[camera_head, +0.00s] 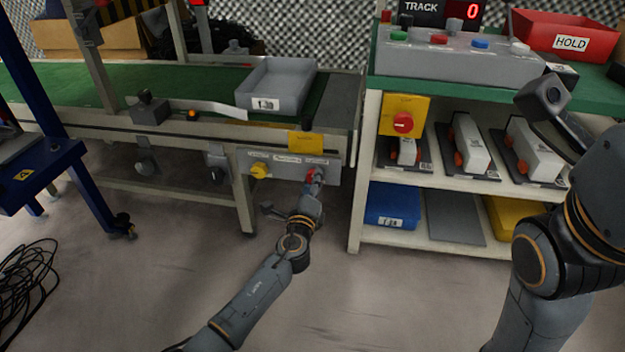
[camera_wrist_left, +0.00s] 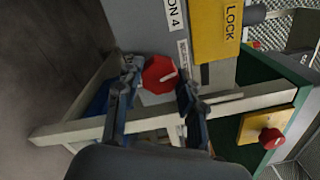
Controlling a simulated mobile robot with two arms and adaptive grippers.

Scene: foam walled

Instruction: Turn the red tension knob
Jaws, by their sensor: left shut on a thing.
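The red tension knob (camera_head: 309,174) is on the grey control panel (camera_head: 333,170) under the front edge of the conveyor. In the left wrist view, the red knob (camera_wrist_left: 158,76), with a pale pointer mark, lies between the two fingers. My left gripper (camera_head: 314,179) is at the panel, shut on the knob. The left wrist view shows the gripper's fingers (camera_wrist_left: 160,82) on both sides of it. The gripper partly hides the knob in the head view.
A grey bin (camera_head: 276,86) sits on the green belt. The shelf at right carries a red switch on a yellow plate (camera_head: 404,105). A blue stand (camera_head: 62,160) is at left.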

